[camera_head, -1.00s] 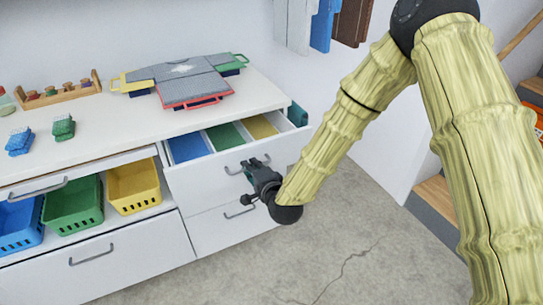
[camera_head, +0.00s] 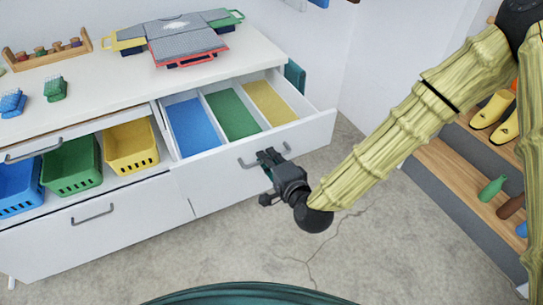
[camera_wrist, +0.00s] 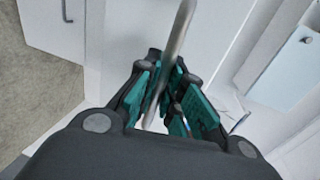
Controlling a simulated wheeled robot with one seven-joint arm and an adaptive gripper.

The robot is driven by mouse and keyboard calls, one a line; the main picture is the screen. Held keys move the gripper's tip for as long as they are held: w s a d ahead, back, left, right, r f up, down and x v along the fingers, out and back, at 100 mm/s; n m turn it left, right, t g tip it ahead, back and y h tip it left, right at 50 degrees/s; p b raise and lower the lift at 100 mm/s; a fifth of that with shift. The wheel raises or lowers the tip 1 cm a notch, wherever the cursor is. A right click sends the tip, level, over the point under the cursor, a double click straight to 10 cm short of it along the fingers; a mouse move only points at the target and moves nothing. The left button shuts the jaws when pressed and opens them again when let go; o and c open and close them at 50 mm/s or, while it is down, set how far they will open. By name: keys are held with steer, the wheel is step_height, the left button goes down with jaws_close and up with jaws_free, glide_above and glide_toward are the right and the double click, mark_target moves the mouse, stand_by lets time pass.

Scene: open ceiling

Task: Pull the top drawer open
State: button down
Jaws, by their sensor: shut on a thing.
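The top drawer (camera_head: 307,132) of the white cabinet stands pulled well out. Its three compartments show blue, green and yellow bottoms. Its grey bar handle (camera_head: 247,164) is on the front panel. My gripper (camera_head: 271,160) is at this handle, shut on it. In the wrist view the handle (camera_wrist: 179,40) runs as a grey bar between the teal finger pads of my gripper (camera_wrist: 168,100). The fingers hide part of the handle in the head view.
Folded grey cloths and coloured frames (camera_head: 180,40) lie on the counter (camera_head: 110,80). Blue, green and yellow baskets (camera_head: 131,147) stand in the open shelf at left. A stepped wooden shelf (camera_head: 455,165) with bottles and boots is at right. The floor before the cabinet is clear.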

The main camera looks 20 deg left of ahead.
steer(key=c, duration=1.5)
jaws_free()
steer(key=shift+c, duration=0.2)
steer(key=v, duration=0.7)
steer(key=shift+s+d, duration=0.2)
